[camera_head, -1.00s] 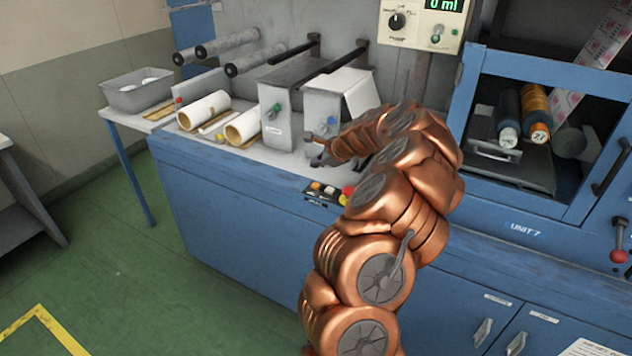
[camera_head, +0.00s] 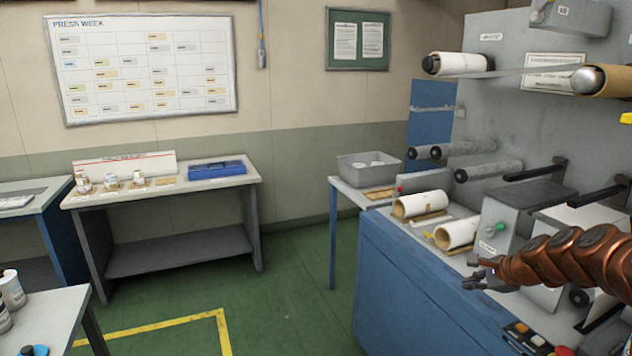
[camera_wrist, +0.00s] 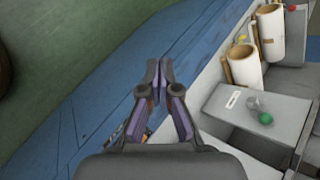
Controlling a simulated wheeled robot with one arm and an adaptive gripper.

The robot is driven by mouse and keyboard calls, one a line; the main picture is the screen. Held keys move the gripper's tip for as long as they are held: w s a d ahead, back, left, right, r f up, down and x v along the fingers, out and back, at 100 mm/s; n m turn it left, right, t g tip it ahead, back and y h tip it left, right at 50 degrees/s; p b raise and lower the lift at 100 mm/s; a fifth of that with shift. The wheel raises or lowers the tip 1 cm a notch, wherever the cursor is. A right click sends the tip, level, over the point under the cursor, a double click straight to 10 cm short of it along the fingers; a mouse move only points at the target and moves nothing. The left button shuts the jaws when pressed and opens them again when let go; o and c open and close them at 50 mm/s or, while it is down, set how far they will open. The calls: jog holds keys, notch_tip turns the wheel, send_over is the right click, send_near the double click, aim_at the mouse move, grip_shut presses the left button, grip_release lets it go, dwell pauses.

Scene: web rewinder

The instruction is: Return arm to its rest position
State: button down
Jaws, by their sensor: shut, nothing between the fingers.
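My gripper (camera_head: 472,277) is at the right of the head view, at the end of my copper-coloured arm. It is in front of a grey control box (camera_head: 497,225) on the blue rewinder cabinet (camera_head: 395,270). In the wrist view my gripper (camera_wrist: 159,66) points out over the cabinet's front edge, with its two fingers close together and nothing between them. The arm reaches in from the right edge of the head view; the rest of it is out of frame.
Two paper rolls (camera_head: 422,204) lie on the cabinet top beside the control box. A row of push buttons (camera_head: 527,338) sits near the front edge. A grey bin (camera_head: 369,170) stands on a side table. Green floor (camera_head: 290,300) lies open to the left.

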jog(key=s+a+r+n+g, duration=0.15)
jog(key=s+a+n, duration=0.25)
jog(key=a, duration=0.4)
jog(key=s+a+r+n+g+y, duration=0.1)
jog(key=s+a+n+g, duration=0.1)
jog(key=s+a+n, duration=0.45)
jog(key=s+a+r+n+g, duration=0.1)
jog(key=s+a+g, duration=0.15)
jog(key=a, duration=0.65)
jog(key=s+a+f+n+g+h, duration=0.1)
jog(key=s+n, duration=0.3)
jog(key=s, duration=1)
jog(key=s+a+f+n+g+h, duration=0.1)
jog(key=s+n, duration=0.4)
jog(key=s, duration=0.8)
notch_tip(320, 180, down, 2)
jog(key=shift+s+a+g+h, duration=0.4)
jog(key=shift+g+h, duration=0.5)
jog(key=shift+g, duration=0.2)
